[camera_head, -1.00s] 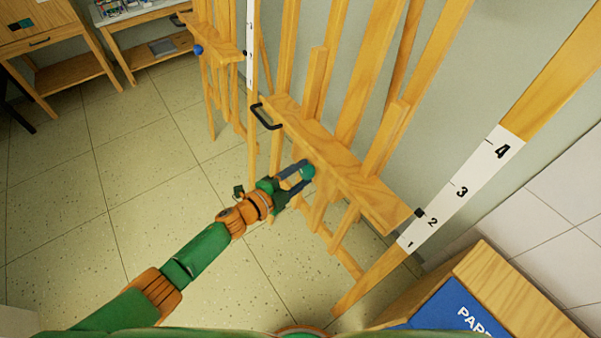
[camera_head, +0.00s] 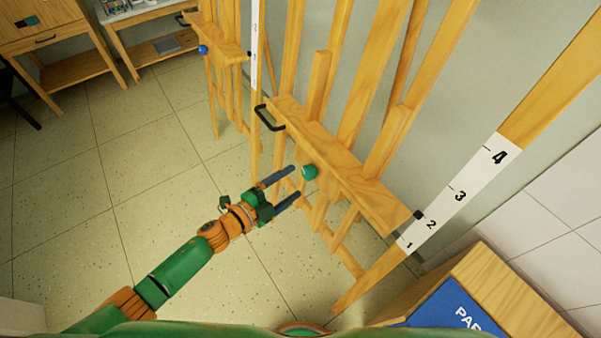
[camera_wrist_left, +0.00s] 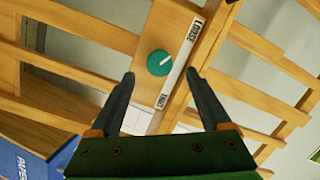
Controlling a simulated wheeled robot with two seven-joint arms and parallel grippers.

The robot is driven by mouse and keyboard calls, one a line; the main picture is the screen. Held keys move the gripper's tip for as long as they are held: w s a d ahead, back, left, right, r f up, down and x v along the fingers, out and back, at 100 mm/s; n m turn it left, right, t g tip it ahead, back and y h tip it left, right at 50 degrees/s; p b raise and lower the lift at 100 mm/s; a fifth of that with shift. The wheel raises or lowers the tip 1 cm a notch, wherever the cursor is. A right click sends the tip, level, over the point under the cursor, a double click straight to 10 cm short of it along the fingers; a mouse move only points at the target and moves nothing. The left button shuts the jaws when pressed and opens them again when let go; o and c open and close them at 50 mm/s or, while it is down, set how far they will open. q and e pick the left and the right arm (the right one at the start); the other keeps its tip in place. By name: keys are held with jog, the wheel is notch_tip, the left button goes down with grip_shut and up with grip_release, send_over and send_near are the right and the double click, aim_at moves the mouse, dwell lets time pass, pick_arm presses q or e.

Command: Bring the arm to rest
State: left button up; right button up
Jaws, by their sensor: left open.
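My left gripper (camera_head: 284,188) is open, its two dark fingers apart with nothing between them. It is in the middle of the head view, a short way left of the easel's wooden ledge. A green round knob (camera_head: 309,172) sits on the near face of the easel (camera_head: 345,170), just beyond the fingertips and apart from them. In the left wrist view the knob (camera_wrist_left: 160,63) bears a white pointer line, beside a white strip reading LOOSE and TIGHT (camera_wrist_left: 181,62). The open fingers (camera_wrist_left: 160,82) stand below it there. My right gripper is not in view.
A black handle (camera_head: 266,118) sticks out from the easel's left end. A numbered white scale (camera_head: 455,195) is on a post at right. A blue-fronted wooden box (camera_head: 445,310) stands at lower right. A second easel (camera_head: 215,50) is behind. Tiled floor (camera_head: 120,190) at left is clear.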

pick_arm(q)
jog(key=shift+v, duration=0.95)
jog(key=s+a+f+n+g+y, duration=0.2)
jog(key=s+a+f+n+y, duration=0.35)
jog(key=f, duration=0.55)
jog(key=s+a+f+n+g+y, duration=0.2)
jog(key=s+a+f+n+y, duration=0.2)
jog(key=s+a+f+n, duration=0.45)
jog(key=s+f+n+g, duration=0.2)
jog(key=s+f+g, duration=0.1)
jog(key=s, duration=0.7)
jog(key=s+f+n+g+y, duration=0.1)
jog(key=s+f+n+g, duration=0.2)
jog(key=s+f, duration=0.3)
jog(key=s, duration=0.5)
jog(key=shift+s+f+g+p, duration=0.25)
jog(key=shift+g+p, duration=0.05)
